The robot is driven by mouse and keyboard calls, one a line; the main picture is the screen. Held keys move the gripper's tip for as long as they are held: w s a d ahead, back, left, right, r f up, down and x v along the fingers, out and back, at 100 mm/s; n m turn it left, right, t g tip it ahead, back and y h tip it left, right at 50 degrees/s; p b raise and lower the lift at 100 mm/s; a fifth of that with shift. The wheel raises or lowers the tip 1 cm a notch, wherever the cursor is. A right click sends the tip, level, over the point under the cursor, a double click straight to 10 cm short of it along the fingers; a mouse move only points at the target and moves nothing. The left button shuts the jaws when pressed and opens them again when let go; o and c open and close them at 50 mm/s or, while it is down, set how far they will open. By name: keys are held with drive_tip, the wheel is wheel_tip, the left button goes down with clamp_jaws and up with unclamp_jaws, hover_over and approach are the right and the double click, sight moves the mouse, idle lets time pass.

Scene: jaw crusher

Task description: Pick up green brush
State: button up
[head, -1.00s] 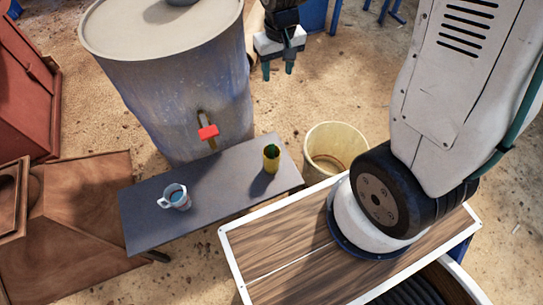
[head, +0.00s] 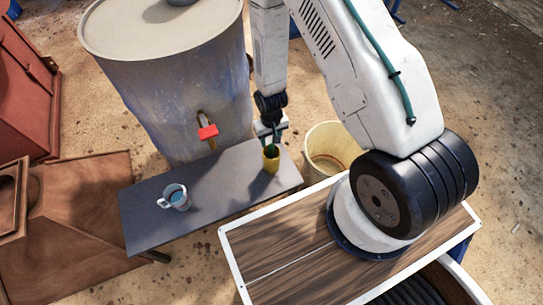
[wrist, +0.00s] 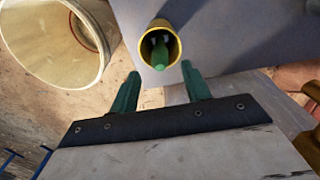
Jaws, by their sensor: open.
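The green brush (wrist: 159,57) stands in a small yellow cup (wrist: 176,47); only its upper end shows in the wrist view. In the head view the yellow cup (head: 271,164) is on the right part of the grey table (head: 222,193). My gripper (wrist: 160,72) is open and empty, its two green fingers apart. The brush end lies just beyond the fingertips and roughly between them in the wrist view. In the head view my gripper (head: 269,137) is right by the cup's top and hides some of it; whether it touches the cup I cannot tell.
A blue-white mug (head: 175,196) stands on the table's left part. A large drum (head: 180,90) with a red-handled tap (head: 208,132) rises behind the table. A pale bucket (head: 330,145) stands on the ground to the right.

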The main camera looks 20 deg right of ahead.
sight(271, 147)
drive_tip(key=f, duration=0.5)
drive_tip(key=shift+s+f, duration=0.2)
drive_tip(key=shift+f, duration=0.2)
clamp_jaws()
